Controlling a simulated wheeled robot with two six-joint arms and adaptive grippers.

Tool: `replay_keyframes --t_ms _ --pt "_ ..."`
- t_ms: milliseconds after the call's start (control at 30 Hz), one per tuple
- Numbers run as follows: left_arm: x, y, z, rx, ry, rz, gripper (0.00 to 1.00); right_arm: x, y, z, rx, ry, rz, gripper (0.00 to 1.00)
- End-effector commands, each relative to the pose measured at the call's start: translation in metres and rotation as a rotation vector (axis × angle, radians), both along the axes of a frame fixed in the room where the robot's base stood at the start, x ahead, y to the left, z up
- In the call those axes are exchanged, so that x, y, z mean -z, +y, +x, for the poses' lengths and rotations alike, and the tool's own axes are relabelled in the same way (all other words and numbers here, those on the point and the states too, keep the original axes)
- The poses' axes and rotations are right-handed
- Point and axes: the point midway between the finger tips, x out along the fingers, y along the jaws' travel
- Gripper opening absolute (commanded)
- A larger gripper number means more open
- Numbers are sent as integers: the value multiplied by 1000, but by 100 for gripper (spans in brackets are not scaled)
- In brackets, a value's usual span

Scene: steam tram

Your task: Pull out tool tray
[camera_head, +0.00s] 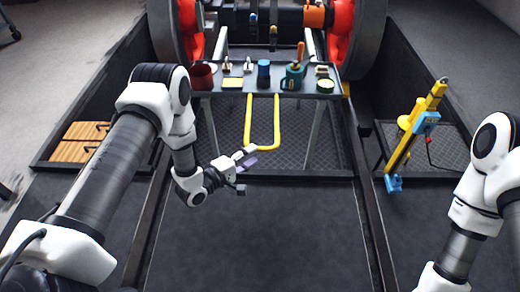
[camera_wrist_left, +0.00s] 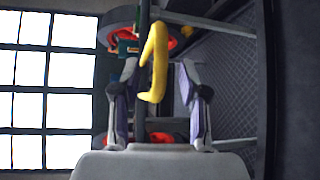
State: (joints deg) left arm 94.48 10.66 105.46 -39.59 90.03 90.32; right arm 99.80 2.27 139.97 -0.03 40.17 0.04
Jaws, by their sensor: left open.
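The tool tray (camera_head: 240,90) is a dark shelf between the two red wheels in the head view, with several small items on it. Its yellow U-shaped handle (camera_head: 262,148) hangs from its front toward me. My left gripper (camera_head: 246,170) is open, just left of and below the handle's lower bar. In the left wrist view the handle (camera_wrist_left: 154,70) shows between the two open fingers (camera_wrist_left: 155,105), and I cannot tell whether they touch it. My right arm enters at the right edge of the head view, but its gripper is out of view.
A yellow and blue tool (camera_head: 410,135) leans at the right. Wooden boxes (camera_head: 80,142) lie at the left. The dark floor in front is clear.

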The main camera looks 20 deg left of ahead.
Motion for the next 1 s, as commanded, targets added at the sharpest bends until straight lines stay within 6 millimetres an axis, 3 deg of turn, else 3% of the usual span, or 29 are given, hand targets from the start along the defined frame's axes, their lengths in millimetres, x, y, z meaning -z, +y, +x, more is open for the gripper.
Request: replay_keyframes --t_ms 100,300,867,933,1000 --pt "-4 17 -27 -5 4 -2 43 0 0 0 0 0 0 40" --pt "-9 32 -55 -2 1 0 43 0 0 0 0 0 0 40" --pt "-11 32 -58 2 -3 0 43 -3 0 0 0 0 0 40" --pt "-16 23 -55 24 -11 3 43 -3 0 0 0 0 0 40" --pt "-19 -1 -61 57 15 8 43 -3 0 0 0 0 0 40"
